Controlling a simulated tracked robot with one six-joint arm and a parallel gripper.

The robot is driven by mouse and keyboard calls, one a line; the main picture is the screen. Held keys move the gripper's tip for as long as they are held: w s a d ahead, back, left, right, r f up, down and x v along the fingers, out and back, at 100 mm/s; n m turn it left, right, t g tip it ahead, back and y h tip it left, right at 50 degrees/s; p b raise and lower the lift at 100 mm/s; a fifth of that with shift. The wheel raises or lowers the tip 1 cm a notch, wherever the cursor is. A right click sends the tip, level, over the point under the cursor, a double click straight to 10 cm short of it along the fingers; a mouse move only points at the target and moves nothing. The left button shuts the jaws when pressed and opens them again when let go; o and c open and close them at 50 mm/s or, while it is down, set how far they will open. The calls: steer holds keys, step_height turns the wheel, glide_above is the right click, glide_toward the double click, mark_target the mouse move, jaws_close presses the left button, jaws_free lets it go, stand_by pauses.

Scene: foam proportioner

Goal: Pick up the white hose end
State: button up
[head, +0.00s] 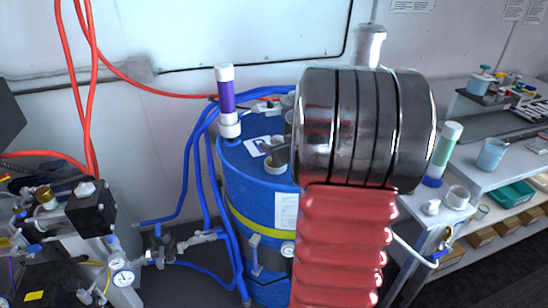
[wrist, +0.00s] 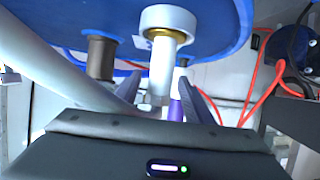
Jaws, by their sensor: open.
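The white hose end (wrist: 163,68) shows in the wrist view as a white upright tube with a grey nut-like tip, lined up with a white collar and brass ring on the blue drum (wrist: 60,18). A thick pale hose or tube (wrist: 50,68) runs in from the left towards its tip. My gripper (wrist: 157,86) is open, its dark fingers on either side of the tube in the picture; contact cannot be told. In the head view, a white ring (head: 275,167) sits on the blue drum (head: 262,190), and my arm hides much of the lid.
A purple cylinder (head: 226,92) with white ends stands at the drum's left rim. A bench with a green-and-white cylinder (head: 444,152) is at right.

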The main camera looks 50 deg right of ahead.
steer(key=shift+c, duration=0.5)
jaws_close()
steer(key=shift+r, duration=0.1)
step_height(320, 180, up, 10)
stand_by(0.6)
stand_by(0.5)
